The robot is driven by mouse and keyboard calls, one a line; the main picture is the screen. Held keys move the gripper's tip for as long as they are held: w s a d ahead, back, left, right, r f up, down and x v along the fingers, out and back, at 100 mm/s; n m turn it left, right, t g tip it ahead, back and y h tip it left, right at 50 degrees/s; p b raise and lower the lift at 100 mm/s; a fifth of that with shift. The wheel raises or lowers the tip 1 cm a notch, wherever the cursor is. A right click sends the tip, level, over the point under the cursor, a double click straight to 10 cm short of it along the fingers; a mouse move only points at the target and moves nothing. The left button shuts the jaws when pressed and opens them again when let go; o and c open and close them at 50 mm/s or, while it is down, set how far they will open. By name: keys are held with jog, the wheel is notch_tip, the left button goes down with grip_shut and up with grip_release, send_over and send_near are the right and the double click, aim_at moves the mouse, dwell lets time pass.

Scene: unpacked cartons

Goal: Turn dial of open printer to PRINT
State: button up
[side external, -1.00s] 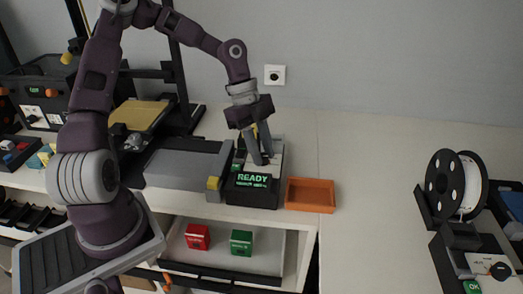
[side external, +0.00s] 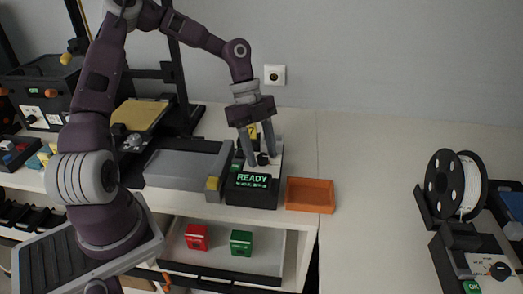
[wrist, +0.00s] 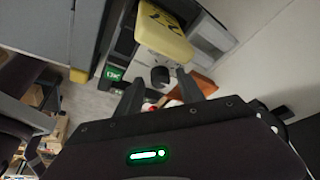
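The control box (side external: 252,193) with a green READY display stands on the counter, right of the open-frame printer with its yellow plate (side external: 140,113). A small black knob (side external: 262,159) is on top of the box. My gripper (side external: 258,157) is over the box, pointing down, its fingers apart on either side of the knob. In the wrist view, my gripper (wrist: 162,88) is open and the black knob (wrist: 160,76) shows between and just beyond the fingertips. Contact cannot be told. The dial's markings are not readable.
An orange tray (side external: 310,195) sits right of the box. The open drawer (side external: 276,267) below holds a red block (side external: 197,237) and a green block (side external: 241,243). A yellow tag (side external: 252,131) stands behind the knob. A spool device (side external: 460,190) is far right; the counter between is clear.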

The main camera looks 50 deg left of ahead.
jog(key=v, duration=0.7)
dwell(0.3)
jog(key=s+d+r+n+t+y, duration=0.1)
jog(key=s+d+r+n+t, duration=0.1)
jog(key=s+n, duration=0.4)
jog(key=s+d+r+n+t+y, duration=0.1)
jog(key=s+d+r+n, duration=0.3)
jog(key=s, duration=0.4)
jog(key=s+d+r+n+t+y, duration=0.2)
jog(key=s+d+r+n, duration=0.1)
jog(key=s+n, duration=0.4)
jog(key=shift+r+n+t, duration=0.3)
jog(key=shift+r+n, duration=0.3)
jog(key=shift+r, duration=0.05)
